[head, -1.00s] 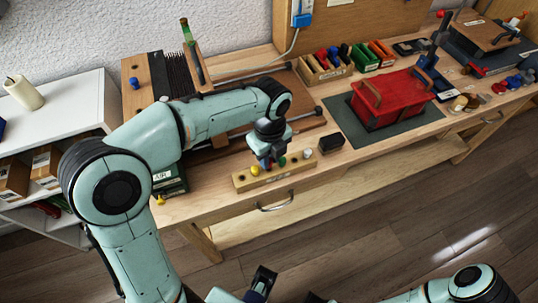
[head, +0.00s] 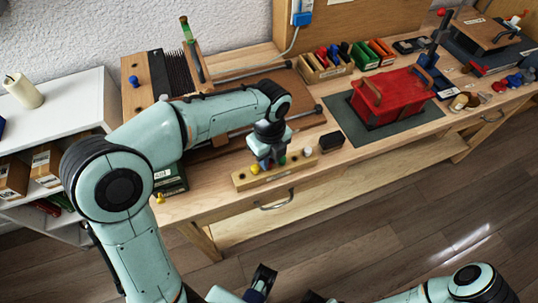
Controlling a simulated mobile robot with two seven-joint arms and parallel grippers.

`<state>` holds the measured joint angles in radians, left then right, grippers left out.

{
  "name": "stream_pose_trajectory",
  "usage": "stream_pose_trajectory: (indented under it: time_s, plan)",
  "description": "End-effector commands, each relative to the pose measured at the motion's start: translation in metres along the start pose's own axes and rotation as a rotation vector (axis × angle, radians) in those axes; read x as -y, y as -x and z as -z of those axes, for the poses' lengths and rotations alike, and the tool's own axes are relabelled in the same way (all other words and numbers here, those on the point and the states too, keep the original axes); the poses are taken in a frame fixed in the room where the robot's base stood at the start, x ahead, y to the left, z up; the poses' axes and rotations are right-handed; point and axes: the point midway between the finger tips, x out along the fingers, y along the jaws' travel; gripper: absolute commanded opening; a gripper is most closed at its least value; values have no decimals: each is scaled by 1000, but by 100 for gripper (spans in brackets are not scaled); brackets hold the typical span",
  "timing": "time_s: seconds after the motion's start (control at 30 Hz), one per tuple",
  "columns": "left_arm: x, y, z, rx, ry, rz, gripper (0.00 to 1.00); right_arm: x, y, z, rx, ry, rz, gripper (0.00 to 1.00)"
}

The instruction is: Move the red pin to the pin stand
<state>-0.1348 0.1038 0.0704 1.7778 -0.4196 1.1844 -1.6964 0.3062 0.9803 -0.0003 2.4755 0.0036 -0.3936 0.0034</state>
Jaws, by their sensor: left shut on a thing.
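The pin stand is a pale wooden block (head: 285,176) near the front edge of the bench. A yellow pin (head: 255,169), a green pin (head: 281,160) and a white pin (head: 308,151) stand in it. My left gripper (head: 265,162) points down over the stand, between the yellow and green pins. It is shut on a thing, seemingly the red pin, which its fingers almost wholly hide. I cannot tell how deep the pin sits. My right gripper (head: 263,279) is low at the bottom of the picture, away from the bench; its jaw opening is unclear.
A small black box (head: 331,142) lies just right of the stand. A red case (head: 390,98) sits on a dark mat (head: 345,119) further right. A dark green box (head: 170,180) is to the left. Wooden trays (head: 325,69) stand behind.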

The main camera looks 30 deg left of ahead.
Motion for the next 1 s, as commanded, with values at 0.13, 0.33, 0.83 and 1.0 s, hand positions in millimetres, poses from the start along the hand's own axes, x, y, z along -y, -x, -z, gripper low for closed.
stream_pose_trajectory:
  time_s: [0.13, 0.33, 0.83, 1.0]
  plan:
    - [0, -2, 0, 0, 0, 0, 0, 0, -1, 0, 0, 0, 0, 45]
    - [0, -2, 0, 0, 0, 0, 0, 0, 0, 0, 0, 0, 0, 45]
    - [-1, -3, 0, -1, 1, -4, 59, 0, 0, 0, 0, 0, 0, 45]
    - [-1, -4, 0, -1, 1, -5, 59, 0, -1, 0, 0, 0, 0, 45]
